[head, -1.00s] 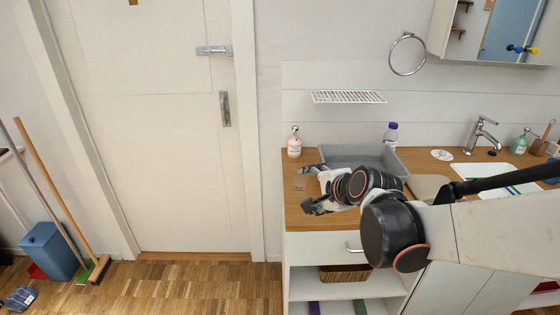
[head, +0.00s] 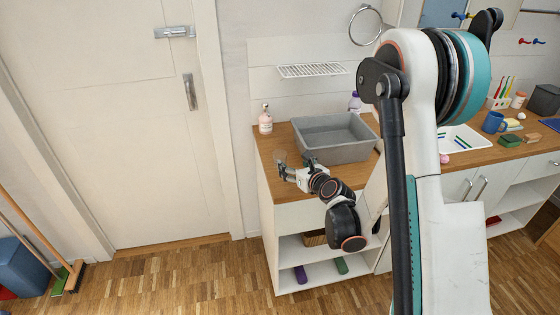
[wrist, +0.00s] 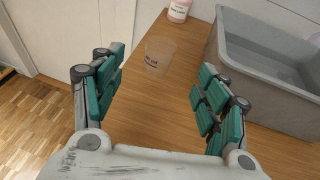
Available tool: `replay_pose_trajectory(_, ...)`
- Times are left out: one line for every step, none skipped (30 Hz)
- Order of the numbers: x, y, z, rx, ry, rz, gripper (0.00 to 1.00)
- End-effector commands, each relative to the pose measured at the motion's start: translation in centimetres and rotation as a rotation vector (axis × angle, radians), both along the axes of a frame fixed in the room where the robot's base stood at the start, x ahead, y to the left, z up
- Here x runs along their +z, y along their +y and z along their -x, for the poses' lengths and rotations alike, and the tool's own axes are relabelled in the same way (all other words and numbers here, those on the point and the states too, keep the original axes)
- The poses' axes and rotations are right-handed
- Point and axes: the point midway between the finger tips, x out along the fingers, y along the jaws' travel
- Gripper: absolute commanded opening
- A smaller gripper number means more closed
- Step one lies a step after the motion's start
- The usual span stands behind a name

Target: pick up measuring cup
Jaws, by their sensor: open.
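The measuring cup (wrist: 158,56) is a small clear cup with faint dark and reddish markings. It stands on the wooden counter near its left edge in the wrist view, and shows faintly in the head view (head: 281,157). My gripper (wrist: 160,80) has its teal-padded fingers spread wide, with nothing between the pads. The cup lies ahead of the gap between the fingertips, apart from them. In the head view my gripper (head: 296,168) is low over the counter's left end, just in front of the cup.
A grey basin (wrist: 265,75) stands close to the right of the right finger. A pink bottle (wrist: 179,10) is behind the cup. The wooden counter (wrist: 155,108) is bare between the fingers. A door (head: 135,120) is to the left.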

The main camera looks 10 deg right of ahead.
Motion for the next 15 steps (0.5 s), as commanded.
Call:
replay_pose_trajectory(-0.2, 0.1, -0.6, 0.001, 0.000, -0.001, 0.68)
replay_pose_trajectory(-0.3, 0.2, -1.1, 0.001, 0.000, 0.000, 0.68)
replay_pose_trajectory(-0.5, 0.4, -1.8, 0.001, -0.001, 0.000, 0.68)
replay_pose_trajectory(-0.6, 0.5, -2.3, 0.001, -0.001, 0.000, 0.68)
replay_pose_trajectory(-0.9, 0.6, -2.9, 0.001, -0.001, 0.000, 0.68)
replay_pose_trajectory(-1.3, 0.8, -3.6, 0.002, 0.000, 0.002, 0.68)
replay_pose_trajectory(-1.5, 0.9, -4.2, 0.002, -0.001, 0.003, 0.68)
replay_pose_trajectory(-1.7, 1.0, -4.7, 0.003, 0.000, 0.002, 0.68)
replay_pose_trajectory(-1.8, 1.1, -5.3, 0.003, 0.000, 0.001, 0.68)
replay_pose_trajectory(-2.0, 1.2, -5.7, 0.002, 0.000, 0.000, 0.68)
replay_pose_trajectory(-2.1, 1.2, -6.1, 0.002, 0.000, 0.002, 0.68)
replay_pose_trajectory(-2.2, 1.3, -6.6, 0.002, 0.000, 0.003, 0.68)
replay_pose_trajectory(-2.3, 1.4, -6.9, 0.002, 0.000, 0.003, 0.68)
replay_pose_trajectory(-2.4, 1.4, -7.1, 0.002, 0.000, 0.003, 0.68)
replay_pose_trajectory(-2.4, 1.5, -7.4, 0.001, 0.000, 0.003, 0.68)
